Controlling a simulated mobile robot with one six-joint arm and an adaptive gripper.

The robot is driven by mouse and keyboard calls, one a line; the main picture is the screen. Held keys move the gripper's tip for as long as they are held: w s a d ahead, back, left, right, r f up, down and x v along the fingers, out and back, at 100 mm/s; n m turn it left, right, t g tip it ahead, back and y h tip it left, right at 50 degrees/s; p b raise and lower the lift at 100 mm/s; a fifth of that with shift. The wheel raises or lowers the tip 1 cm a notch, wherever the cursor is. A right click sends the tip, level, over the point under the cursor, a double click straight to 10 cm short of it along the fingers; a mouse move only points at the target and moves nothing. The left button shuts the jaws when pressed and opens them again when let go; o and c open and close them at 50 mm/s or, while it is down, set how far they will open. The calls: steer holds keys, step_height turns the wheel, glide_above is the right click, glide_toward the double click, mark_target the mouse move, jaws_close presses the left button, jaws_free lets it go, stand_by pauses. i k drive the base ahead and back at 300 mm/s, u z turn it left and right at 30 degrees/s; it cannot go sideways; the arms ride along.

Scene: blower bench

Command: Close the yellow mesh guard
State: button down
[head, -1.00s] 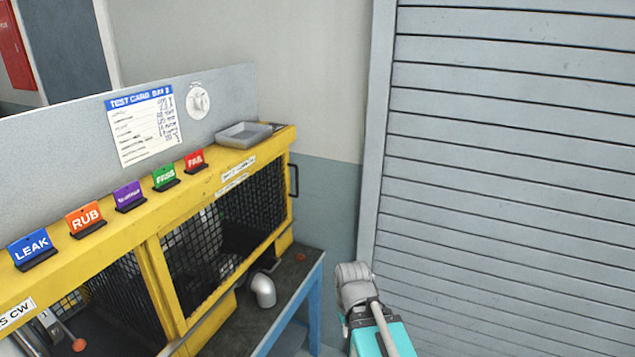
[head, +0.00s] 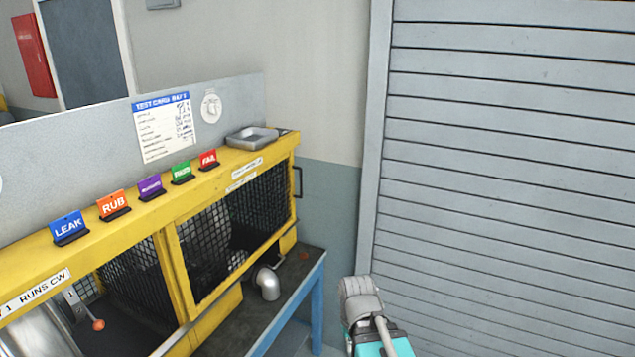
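The yellow mesh guard (head: 183,274) shows in the head view as a yellow-framed black mesh panel on the front right of a yellow enclosure. A dark handle (head: 298,182) is at its far right end. I cannot tell for sure how far it stands from closed. The bay to its left has an open front, with a lever with an orange knob (head: 98,325) and silver ducting inside. My teal and grey arm shows at the lower right, apart from the enclosure. No gripper fingers are visible.
A grey metal elbow pipe (head: 267,283) sits on the dark bench top (head: 232,328) below the guard. Coloured signs, including LEAK (head: 69,228), and a metal tray (head: 251,138) stand on the enclosure's top. A grey slatted shutter (head: 500,180) is at right.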

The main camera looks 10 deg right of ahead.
mark_target(193, 312)
steer(key=u, duration=0.15)
steer(key=i, duration=0.95)
steer(key=z, duration=0.1)
